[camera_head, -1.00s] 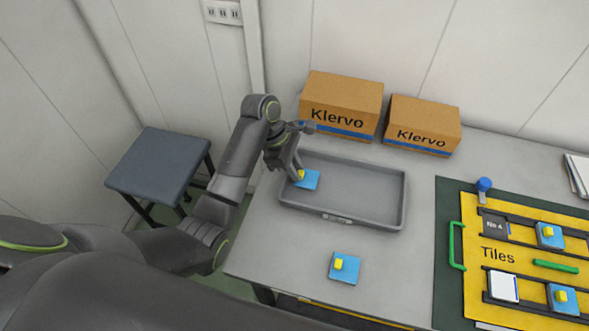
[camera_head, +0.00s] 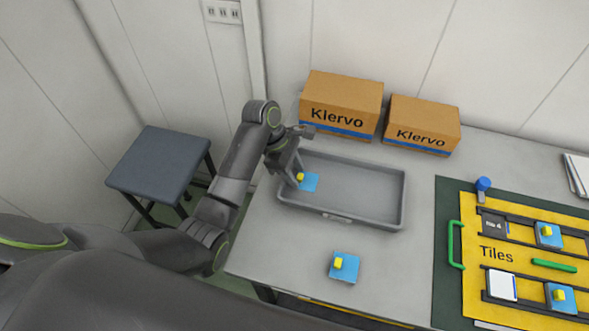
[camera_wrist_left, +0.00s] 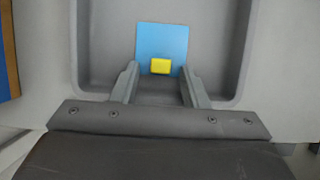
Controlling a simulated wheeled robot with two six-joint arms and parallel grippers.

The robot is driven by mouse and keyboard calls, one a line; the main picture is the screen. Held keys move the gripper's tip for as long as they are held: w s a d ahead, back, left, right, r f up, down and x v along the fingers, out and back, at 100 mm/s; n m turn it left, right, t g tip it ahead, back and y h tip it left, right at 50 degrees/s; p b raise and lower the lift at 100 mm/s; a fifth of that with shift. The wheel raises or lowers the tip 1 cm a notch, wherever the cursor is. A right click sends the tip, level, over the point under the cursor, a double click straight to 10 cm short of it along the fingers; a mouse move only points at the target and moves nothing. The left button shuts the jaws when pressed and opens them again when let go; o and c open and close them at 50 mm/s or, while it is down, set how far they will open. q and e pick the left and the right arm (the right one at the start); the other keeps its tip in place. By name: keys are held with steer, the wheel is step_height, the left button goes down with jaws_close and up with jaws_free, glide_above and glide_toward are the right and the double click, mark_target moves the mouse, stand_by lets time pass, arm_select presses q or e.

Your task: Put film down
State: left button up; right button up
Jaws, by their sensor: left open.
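A blue square film with a yellow tab (camera_head: 311,183) lies at the left end of the grey tray (camera_head: 375,220). My left gripper (camera_head: 298,180) is at its left edge, low over the tray. In the left wrist view the film (camera_wrist_left: 162,42) lies flat on the tray floor, and the open fingers of my left gripper (camera_wrist_left: 160,75) stand on both sides of the yellow tab with a gap to each side. My right gripper is not in view.
Another blue square with a yellow tab (camera_head: 345,270) lies on the table in front of the tray. Two Klervo boxes (camera_head: 341,97) (camera_head: 424,121) stand behind the tray. The yellow Tiles board (camera_head: 490,262), with more blue squares, is at right. A dark stool (camera_head: 158,165) stands left.

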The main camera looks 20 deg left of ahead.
arm_select(q)
steer(key=shift+r, duration=0.25)
steer(key=v, duration=0.5)
steer(key=shift+w+b, duration=0.1)
steer(key=shift+b, duration=0.2)
steer(key=p+v, duration=0.5)
steer(key=v, duration=0.2)
steer(key=shift+r, duration=0.2)
